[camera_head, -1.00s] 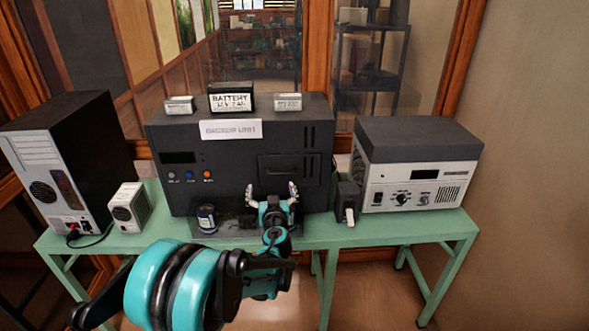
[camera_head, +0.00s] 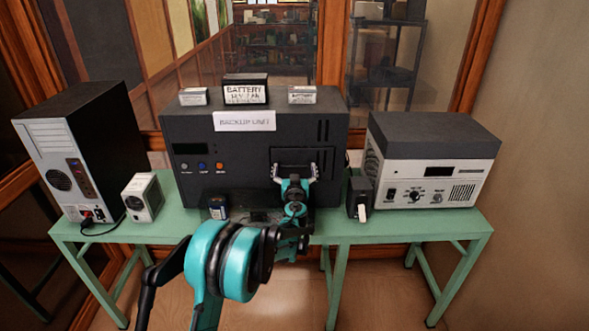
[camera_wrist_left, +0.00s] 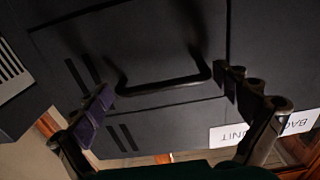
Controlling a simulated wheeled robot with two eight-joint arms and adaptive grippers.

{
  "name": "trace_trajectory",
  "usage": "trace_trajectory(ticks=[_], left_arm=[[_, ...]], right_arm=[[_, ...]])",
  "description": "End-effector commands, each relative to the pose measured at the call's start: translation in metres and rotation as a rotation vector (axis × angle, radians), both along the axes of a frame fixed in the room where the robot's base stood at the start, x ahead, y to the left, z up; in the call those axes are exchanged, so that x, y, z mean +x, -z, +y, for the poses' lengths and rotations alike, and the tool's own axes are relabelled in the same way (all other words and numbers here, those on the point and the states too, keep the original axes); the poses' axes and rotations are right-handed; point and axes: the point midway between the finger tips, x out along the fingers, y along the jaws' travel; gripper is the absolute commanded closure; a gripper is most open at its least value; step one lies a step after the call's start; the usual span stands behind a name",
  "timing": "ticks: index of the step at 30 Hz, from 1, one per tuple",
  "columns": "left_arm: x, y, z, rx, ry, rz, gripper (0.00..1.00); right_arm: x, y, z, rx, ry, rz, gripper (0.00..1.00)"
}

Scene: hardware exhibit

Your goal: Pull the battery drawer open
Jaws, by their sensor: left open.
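The battery drawer (camera_head: 290,155) is a dark panel on the right side of the front of the black backup unit (camera_head: 240,185). It looks flush with the front. My left gripper (camera_head: 296,170) is in front of the drawer's lower half, with its fingers spread and empty. In the left wrist view, the drawer's black bar handle (camera_wrist_left: 165,85) lies in the gap between the open fingertips (camera_wrist_left: 170,88). I cannot tell whether a finger touches the handle or the drawer. In the head view the gripper hides the handle. My right gripper is not in view.
Three battery boxes, one being the larger labelled one (camera_head: 245,90), sit on top of the unit. A small battery (camera_head: 218,207) stands before it. A grey-white device (camera_head: 430,170) and a black adapter (camera_head: 360,198) are to the right; a computer tower (camera_head: 85,150) is left on the green table (camera_head: 400,225).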

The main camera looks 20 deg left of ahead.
Motion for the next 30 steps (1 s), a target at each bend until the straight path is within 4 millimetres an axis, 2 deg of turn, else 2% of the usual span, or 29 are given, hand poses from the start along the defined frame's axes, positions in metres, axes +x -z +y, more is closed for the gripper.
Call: trace_trajectory(ticks=[3,4,10,16,20,23,30], left_arm=[[0.000,0.000,0.000,0.000,0.000,0.000,0.00],[0.000,0.000,0.000,0.000,0.000,0.000,0.05],[0.000,0.000,0.000,0.000,0.000,0.000,0.58],[-0.005,0.000,-0.002,0.000,0.001,0.000,0.58],[-0.019,0.000,-0.006,0.000,0.002,0.000,0.58],[-0.036,0.000,-0.012,0.000,0.004,0.000,0.58],[-0.090,0.000,-0.028,0.000,0.005,0.000,0.58]], right_arm=[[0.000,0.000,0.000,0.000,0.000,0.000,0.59],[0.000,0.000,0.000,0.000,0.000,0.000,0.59],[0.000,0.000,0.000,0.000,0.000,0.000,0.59],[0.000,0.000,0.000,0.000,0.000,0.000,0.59],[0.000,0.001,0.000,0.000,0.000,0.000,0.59],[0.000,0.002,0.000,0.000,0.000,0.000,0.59],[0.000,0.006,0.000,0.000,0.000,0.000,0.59]])
